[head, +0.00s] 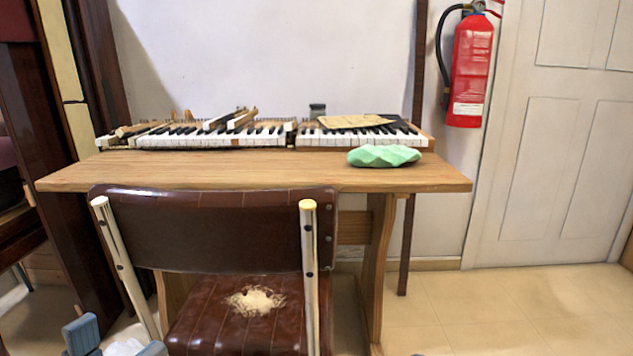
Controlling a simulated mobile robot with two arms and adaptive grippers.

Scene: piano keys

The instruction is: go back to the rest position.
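A piano keyboard (215,140) with white and black keys lies in two sections along the back of a wooden table (250,172). Several loose key pieces (240,118) lie across its left section. A flat yellowish-brown piece (345,121) lies on top of the right section. A pale green, lumpy object (384,156) rests on the table in front of the right section.
A brown chair (210,232) with a torn seat stands in front of the table. A red fire extinguisher (471,70) hangs by the door (560,150). Floor (520,310) is clear at right.

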